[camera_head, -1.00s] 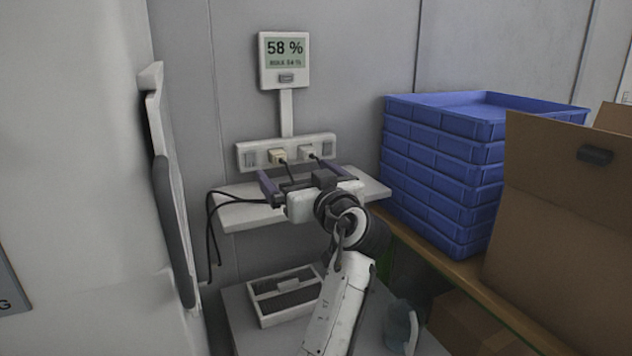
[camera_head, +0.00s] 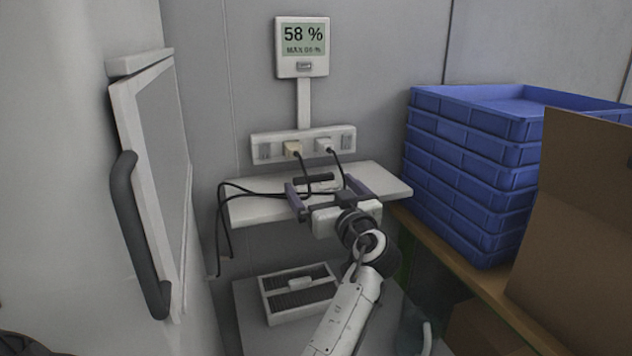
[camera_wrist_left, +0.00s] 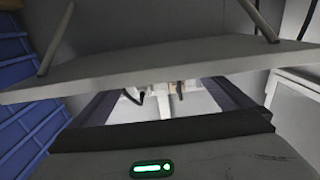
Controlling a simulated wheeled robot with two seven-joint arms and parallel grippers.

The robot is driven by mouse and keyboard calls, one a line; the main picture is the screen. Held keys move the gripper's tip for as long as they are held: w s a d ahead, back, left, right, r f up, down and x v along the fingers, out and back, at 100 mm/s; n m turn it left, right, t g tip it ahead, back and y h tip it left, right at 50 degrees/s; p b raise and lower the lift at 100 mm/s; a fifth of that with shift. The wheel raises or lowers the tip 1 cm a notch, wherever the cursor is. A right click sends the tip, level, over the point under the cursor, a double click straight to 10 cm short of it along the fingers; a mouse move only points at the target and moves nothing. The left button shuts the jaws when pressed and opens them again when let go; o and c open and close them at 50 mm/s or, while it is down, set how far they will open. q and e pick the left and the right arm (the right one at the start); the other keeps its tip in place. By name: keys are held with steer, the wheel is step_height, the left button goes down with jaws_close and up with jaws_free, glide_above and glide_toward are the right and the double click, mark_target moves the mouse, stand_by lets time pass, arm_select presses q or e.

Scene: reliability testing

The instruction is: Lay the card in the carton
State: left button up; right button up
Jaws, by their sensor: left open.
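I see no card that I can make out for certain. A brown cardboard carton (camera_head: 575,225) stands at the right edge of the head view, cut off by the frame; its inside is hidden. My left gripper (camera_head: 324,190) is open, its two purple-grey fingers spread at the white wall shelf (camera_head: 262,208). A small pale item with a dark bar (camera_head: 314,180) lies on the shelf beyond the fingers; I cannot tell what it is. In the left wrist view the open fingers (camera_wrist_left: 163,98) show with the shelf board (camera_wrist_left: 150,68) crossing in front. My right gripper is out of view.
Black cables run from a wall socket strip (camera_head: 303,144) below a "58 %" display (camera_head: 302,47). Blue crates (camera_head: 465,180) are stacked at right on a wooden ledge (camera_head: 450,270). A white panel with a dark handle (camera_head: 135,240) stands at left. A slotted tray (camera_head: 298,292) sits below.

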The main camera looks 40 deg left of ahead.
mark_target(318, 186)
arm_select(q)
steer(key=x, duration=0.3)
steer(key=shift+w+a+f, duration=0.2)
steer(key=shift+w, duration=0.1)
steer(key=shift+w+a+f, duration=0.1)
steer(key=shift+w+a, duration=0.2)
steer(key=shift+a, duration=0.15)
steer(key=shift+d, duration=0.1)
steer(key=c, duration=1.1)
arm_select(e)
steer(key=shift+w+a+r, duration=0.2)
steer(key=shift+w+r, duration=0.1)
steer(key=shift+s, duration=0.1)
arm_select(q)
steer(key=shift+r, duration=0.3)
step_height(318, 186, up, 17)
steer(key=shift+r+p, duration=0.15)
steer(key=shift+p, duration=0.65)
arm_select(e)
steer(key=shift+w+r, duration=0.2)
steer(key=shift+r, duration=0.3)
